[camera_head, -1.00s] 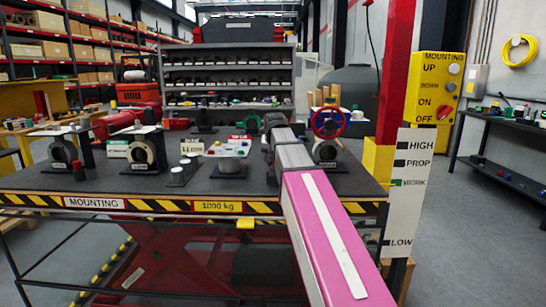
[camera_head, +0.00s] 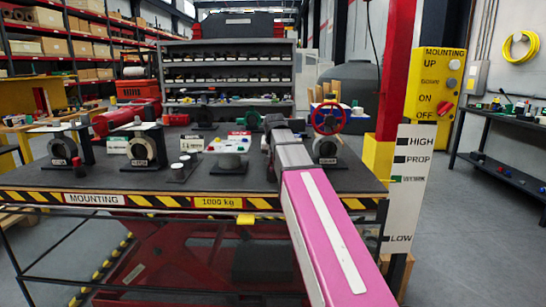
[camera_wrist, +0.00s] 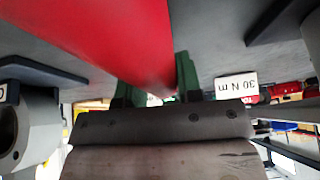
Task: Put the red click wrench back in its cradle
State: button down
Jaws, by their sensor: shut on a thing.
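The red click wrench (camera_wrist: 110,35) is a large red bar across the upper left of the wrist view. It narrows to an end between the green fingers of my gripper (camera_wrist: 158,78), which is shut on it. In the head view my gripper (camera_head: 272,122) is over the back right of the workbench, and my arm hides the wrench there. I cannot pick out its cradle for sure. A white label reading 30 N m (camera_wrist: 237,86) shows upside down beside the fingers in the wrist view.
The workbench (camera_head: 120,180) carries black ring-shaped valve mounts (camera_head: 146,148), a small raised tray (camera_head: 229,143) and a valve with a red-and-blue handwheel (camera_head: 330,119) close right of my gripper. A red post (camera_head: 397,70) stands at the right edge. Shelves stand behind.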

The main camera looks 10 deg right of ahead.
jog(key=c, duration=0.7)
grip_release()
jog(key=v, duration=1)
jog(key=shift+s+r, duration=0.2)
jog(key=shift+r, duration=0.15)
jog(key=shift+s, duration=0.15)
